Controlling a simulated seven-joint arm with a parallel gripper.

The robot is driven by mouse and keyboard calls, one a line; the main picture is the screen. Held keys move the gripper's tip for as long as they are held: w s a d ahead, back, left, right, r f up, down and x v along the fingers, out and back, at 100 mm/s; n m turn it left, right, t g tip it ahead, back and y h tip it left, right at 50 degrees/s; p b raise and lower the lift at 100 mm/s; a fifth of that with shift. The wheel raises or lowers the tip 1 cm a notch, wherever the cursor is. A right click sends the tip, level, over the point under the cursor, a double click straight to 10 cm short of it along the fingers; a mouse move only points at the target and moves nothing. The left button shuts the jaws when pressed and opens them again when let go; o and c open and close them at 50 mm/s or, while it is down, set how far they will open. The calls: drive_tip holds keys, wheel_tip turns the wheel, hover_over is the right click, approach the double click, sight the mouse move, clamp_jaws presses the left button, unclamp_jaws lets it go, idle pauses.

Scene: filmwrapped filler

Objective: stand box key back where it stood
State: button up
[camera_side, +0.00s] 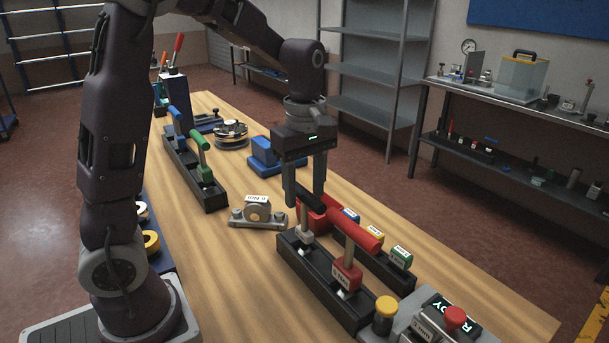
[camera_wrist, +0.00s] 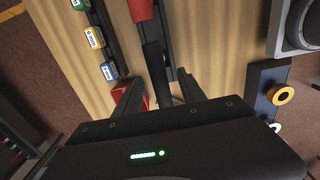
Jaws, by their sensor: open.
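A box key with a black T-handle (camera_side: 311,198) stands upright at the far end of the near black rack (camera_side: 322,292). Its grey foot is at the rack, but how deep it sits is hard to tell. A red-handled key (camera_side: 356,230) with a red labelled foot stands in the same rack, closer to the camera. My gripper (camera_side: 305,192) is open, pointing down with its fingers on either side of the black handle. In the wrist view the black handle (camera_wrist: 155,68) lies between the open fingers (camera_wrist: 160,92), with the red handle (camera_wrist: 140,9) beyond.
A second rack (camera_side: 200,180) holds blue- and green-handled keys. A red bin (camera_side: 318,214) and labelled blue, yellow and green blocks (camera_side: 375,234) stand behind the near rack. A grey fixture (camera_side: 257,212) sits left of it. A red-button box (camera_side: 453,320) is at the front right.

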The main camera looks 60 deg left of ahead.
drive_tip(key=shift+m, duration=0.4)
drive_tip(key=r, duration=0.3)
drive_tip(key=s+r, duration=0.1)
drive_tip(key=r, duration=0.1)
drive_tip(key=shift+d+r, duration=0.25)
drive_tip(key=shift+r, duration=0.1)
drive_tip(key=s+d+m+t, duration=0.2)
drive_tip(key=s+d+m, duration=0.1)
drive_tip(key=s+m, duration=0.5)
drive_tip(key=s+d+m+t, duration=0.3)
drive_tip(key=s+m, duration=0.6)
drive_tip(key=shift+s+d+r+t, duration=0.2)
drive_tip(key=shift+d+r+t, duration=0.1)
drive_tip(key=shift+d, duration=0.1)
